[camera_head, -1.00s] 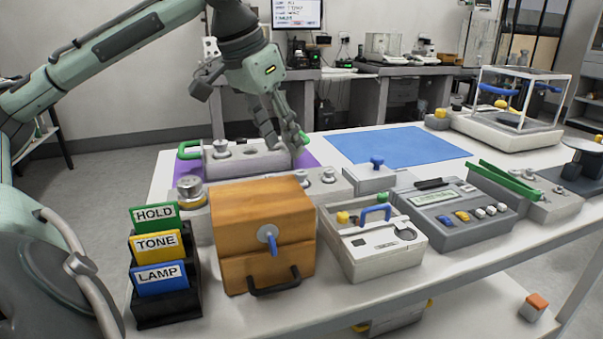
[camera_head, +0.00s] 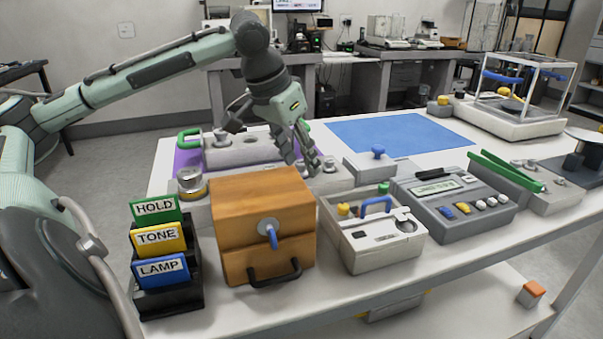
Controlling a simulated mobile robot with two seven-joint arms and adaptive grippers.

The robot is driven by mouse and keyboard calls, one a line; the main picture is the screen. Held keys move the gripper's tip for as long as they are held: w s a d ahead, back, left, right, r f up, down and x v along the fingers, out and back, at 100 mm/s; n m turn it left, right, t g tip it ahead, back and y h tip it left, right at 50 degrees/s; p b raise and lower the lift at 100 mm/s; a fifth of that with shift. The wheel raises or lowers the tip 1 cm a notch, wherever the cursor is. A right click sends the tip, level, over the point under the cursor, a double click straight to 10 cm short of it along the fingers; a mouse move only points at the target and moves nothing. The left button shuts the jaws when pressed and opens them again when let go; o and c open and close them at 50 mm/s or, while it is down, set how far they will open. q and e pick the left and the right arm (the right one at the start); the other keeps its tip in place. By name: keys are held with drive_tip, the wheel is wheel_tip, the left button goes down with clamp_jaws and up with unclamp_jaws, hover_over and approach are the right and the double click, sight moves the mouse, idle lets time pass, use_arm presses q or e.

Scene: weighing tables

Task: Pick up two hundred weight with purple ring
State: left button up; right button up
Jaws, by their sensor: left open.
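My left gripper (camera_head: 305,163) is open, with its fingers pointing down just behind the wooden box. It is over or beside a low grey weight block and partly covers it. A small silver weight (camera_head: 329,165) stands just right of the fingertips. Another silver weight (camera_head: 221,136) stands on the rear grey block (camera_head: 243,156), left of the gripper. A larger silver weight (camera_head: 190,180) with a yellowish band stands left of the wooden box. I cannot make out a purple ring on any weight. My right gripper is not in view.
The wooden box (camera_head: 262,215) with a blue lever stands in front of the gripper. A card rack (camera_head: 170,292), a white box (camera_head: 372,245) and a grey meter (camera_head: 455,210) line the front. A blue mat (camera_head: 400,135) lies bare. A glass-sided balance (camera_head: 515,110) stands at back right.

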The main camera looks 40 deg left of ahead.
use_arm(q)
drive_tip(key=shift+c, duration=0.2)
clamp_jaws()
drive_tip(key=shift+r, duration=0.15)
